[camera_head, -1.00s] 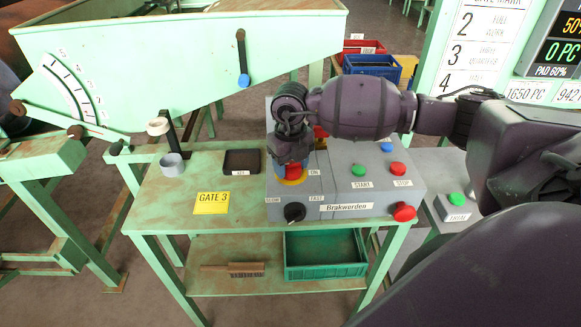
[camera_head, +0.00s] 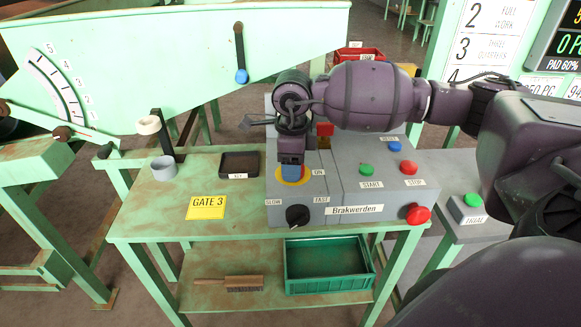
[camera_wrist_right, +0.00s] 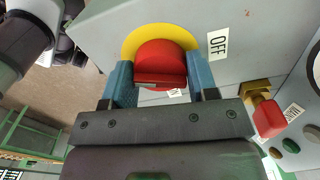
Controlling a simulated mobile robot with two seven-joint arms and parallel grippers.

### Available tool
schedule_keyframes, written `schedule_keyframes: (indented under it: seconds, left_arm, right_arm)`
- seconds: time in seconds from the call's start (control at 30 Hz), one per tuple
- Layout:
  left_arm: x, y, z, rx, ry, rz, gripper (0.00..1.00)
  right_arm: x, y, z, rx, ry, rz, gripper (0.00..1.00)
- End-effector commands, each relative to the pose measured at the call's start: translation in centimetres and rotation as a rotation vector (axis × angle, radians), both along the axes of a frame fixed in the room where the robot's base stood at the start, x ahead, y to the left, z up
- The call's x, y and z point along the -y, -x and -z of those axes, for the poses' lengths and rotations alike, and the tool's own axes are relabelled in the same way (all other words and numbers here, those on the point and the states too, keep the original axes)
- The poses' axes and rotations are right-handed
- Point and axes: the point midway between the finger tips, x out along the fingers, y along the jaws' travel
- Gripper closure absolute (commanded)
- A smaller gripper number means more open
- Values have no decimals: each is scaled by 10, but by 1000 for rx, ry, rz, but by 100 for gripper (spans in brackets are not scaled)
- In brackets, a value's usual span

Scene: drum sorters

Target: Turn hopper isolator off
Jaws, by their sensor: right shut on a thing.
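The hopper isolator is a red rotary knob on a yellow round plate, on the sloping face of a grey control box (camera_head: 345,180). In the right wrist view the red knob (camera_wrist_right: 160,62) sits between my two blue fingers, with the yellow plate (camera_wrist_right: 150,31) behind it and an OFF label (camera_wrist_right: 218,44) beside it. My right gripper (camera_wrist_right: 160,80) is shut on the knob. In the head view my right gripper (camera_head: 292,168) covers most of it; the yellow plate's edge (camera_head: 292,182) and the ON label (camera_head: 318,172) show. My left gripper is not in view.
The box also has a green START button (camera_head: 367,169), red STOP button (camera_head: 409,168), blue button (camera_head: 393,147), black SLOW/FAST knob (camera_head: 297,215) and red side button (camera_head: 418,214).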

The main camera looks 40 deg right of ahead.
Motion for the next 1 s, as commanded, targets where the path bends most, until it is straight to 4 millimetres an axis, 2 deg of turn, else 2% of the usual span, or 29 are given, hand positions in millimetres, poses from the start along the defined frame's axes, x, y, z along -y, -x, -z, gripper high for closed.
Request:
schedule_keyframes:
  seconds: [0.03, 0.13, 0.4, 1.0]
  left_arm:
    - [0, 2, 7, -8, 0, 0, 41]
    - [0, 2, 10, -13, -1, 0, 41]
    - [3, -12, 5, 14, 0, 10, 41]
    - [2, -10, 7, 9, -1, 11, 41]
  right_arm:
    - [0, -1, 2, 2, 0, -38, 70]
    - [0, -1, 1, 2, 0, -114, 70]
    - [0, -1, 0, 3, 1, -258, 70]
    - [0, 0, -2, 5, 0, -324, 70]
